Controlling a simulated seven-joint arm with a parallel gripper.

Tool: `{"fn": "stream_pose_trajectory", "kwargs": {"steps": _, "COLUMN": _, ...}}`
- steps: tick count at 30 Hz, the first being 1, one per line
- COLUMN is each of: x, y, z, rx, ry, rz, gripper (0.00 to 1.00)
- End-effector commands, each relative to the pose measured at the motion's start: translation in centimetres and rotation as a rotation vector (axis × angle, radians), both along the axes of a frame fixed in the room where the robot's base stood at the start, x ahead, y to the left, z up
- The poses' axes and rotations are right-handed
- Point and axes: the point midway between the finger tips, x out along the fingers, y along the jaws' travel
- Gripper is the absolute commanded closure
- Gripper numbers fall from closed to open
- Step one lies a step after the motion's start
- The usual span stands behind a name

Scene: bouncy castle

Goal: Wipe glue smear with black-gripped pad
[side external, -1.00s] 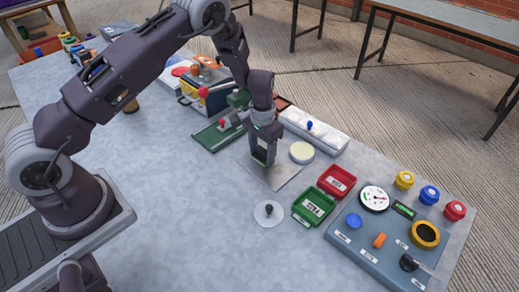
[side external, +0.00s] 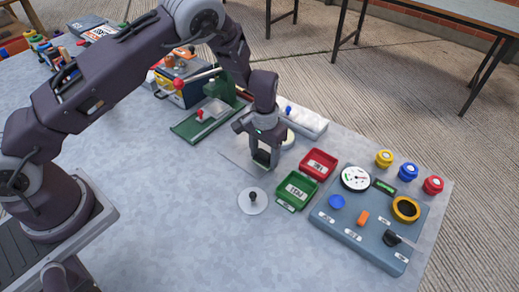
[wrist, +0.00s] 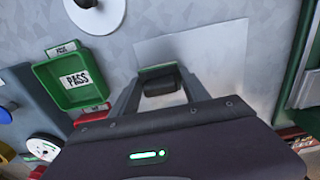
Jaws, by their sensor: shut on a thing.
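My gripper (side external: 262,163) points down over a thin pale sheet (side external: 240,166) on the table. In the wrist view my fingers (wrist: 160,92) are shut on the black grip (wrist: 161,84) of a pad. A green edge of the pad (wrist: 156,70) shows beyond the grip. The pad is at or just above the sheet (wrist: 215,50), near its left edge in the wrist view; I cannot tell whether it touches. I cannot make out the glue smear; the pad and gripper hide part of the sheet.
A green PASS tray (side external: 297,190) and a red tray (side external: 319,163) stand right of my gripper. A white disc with a black knob (side external: 253,200) lies in front. A blue-grey control panel (side external: 345,229) is farther right. A green-based device (side external: 205,118) stands behind left. The front table is clear.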

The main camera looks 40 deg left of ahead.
Motion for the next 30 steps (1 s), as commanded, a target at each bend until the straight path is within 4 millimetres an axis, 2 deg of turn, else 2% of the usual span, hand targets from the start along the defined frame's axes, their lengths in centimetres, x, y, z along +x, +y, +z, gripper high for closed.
{"fn": "stream_pose_trajectory", "kwargs": {"steps": 30, "x": -0.1, "y": 9.3, "z": 0.0, "rx": 0.0, "ry": 0.001, "rz": 0.002, "gripper": 0.84}}
